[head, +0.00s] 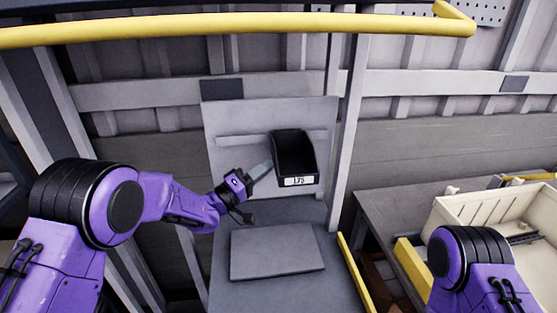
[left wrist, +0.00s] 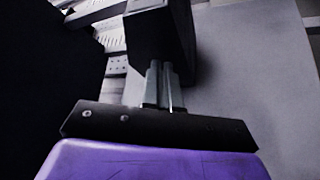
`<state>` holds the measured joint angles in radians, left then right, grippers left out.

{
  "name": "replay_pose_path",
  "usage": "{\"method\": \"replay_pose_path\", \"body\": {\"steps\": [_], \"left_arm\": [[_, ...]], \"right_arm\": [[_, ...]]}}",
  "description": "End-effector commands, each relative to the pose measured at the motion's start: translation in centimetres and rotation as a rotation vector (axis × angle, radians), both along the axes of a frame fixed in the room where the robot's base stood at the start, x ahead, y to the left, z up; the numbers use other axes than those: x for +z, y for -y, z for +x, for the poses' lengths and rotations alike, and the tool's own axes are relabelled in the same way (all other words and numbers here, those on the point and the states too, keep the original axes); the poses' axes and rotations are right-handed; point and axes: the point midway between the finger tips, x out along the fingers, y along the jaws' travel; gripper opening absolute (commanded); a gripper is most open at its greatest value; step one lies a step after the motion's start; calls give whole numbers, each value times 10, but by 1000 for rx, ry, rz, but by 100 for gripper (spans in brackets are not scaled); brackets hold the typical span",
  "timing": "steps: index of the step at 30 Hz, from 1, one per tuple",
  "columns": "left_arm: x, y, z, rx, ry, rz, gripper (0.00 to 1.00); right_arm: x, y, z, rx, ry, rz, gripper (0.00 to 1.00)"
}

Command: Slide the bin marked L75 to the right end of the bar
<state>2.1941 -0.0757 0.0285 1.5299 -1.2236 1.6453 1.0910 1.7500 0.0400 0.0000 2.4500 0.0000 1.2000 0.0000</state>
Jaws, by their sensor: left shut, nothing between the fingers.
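The black bin (head: 295,155) hangs on a pale bar (head: 238,143) on a grey back panel, near the bar's right end. Its white label (head: 299,181) seems to read L75. My left gripper (head: 268,166) is shut and empty, its fingertips at the bin's left side. In the left wrist view the closed fingers (left wrist: 163,80) point up at the dark bin (left wrist: 160,35); I cannot tell whether they touch it. The part of the bar behind the bin is hidden. My right gripper is out of view; only my right arm shows at lower right.
A yellow rail (head: 250,22) crosses the top. A grey post (head: 347,140) stands right of the panel. A grey slab (head: 277,250) lies below the bin. A cream crate (head: 480,205) sits on a bench at right. Space left of the bin along the bar is clear.

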Motion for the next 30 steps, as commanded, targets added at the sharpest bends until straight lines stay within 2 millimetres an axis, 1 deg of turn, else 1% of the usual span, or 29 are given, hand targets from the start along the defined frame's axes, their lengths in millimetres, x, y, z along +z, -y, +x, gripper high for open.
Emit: {"method": "replay_pose_path", "body": {"steps": [30], "left_arm": [[0, 31, 6, -2, 0, 1, 0]], "right_arm": [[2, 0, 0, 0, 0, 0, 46]]}}
